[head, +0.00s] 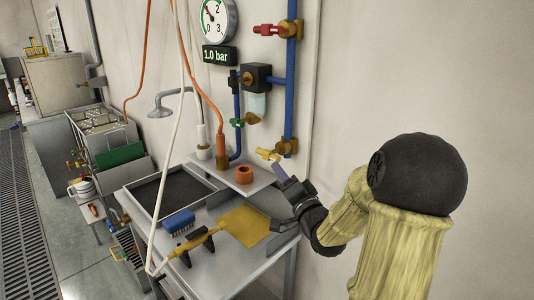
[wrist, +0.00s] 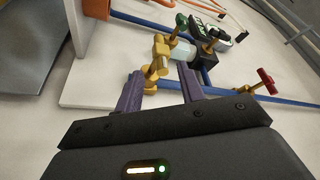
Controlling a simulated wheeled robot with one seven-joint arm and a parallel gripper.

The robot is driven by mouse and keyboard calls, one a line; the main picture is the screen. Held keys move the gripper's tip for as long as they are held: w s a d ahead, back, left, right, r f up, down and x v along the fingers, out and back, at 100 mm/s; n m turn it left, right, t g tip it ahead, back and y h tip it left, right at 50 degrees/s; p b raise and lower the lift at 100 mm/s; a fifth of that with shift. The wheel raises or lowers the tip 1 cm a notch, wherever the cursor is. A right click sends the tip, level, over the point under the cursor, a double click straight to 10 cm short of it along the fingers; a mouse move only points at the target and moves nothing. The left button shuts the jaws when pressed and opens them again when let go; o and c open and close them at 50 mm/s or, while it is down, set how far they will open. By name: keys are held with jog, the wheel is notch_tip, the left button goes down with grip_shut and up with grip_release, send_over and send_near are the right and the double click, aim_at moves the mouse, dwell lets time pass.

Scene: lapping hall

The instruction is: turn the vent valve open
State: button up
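No label marks which valve is the vent valve. A yellow-handled valve (head: 268,154) sits at the lower end of the blue wall pipe, its handle pointing left. A red-handled valve (head: 270,30) is at the top of that pipe, and a green-handled valve (head: 238,122) is on the thinner pipe to the left. My gripper (head: 280,170) is just below the yellow valve. In the wrist view my gripper (wrist: 160,72) is open, its purple fingers apart, with the yellow valve (wrist: 159,50) showing between and just beyond the tips. I cannot tell if they touch it.
A round gauge (head: 214,18) and a display reading 1.0 bar (head: 220,55) hang on the wall. Below is a metal bench (head: 225,275) with a tray (head: 140,197), a blue block (head: 178,222) and a yellow paddle (head: 245,225). A white hose and orange cables hang to the left.

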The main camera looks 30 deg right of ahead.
aim_at(267, 155)
jog(key=p+x, duration=0.1)
jog(key=x, duration=0.8)
jog(key=shift+w, duration=0.15)
jog(key=shift+c, duration=0.5)
grip_shut()
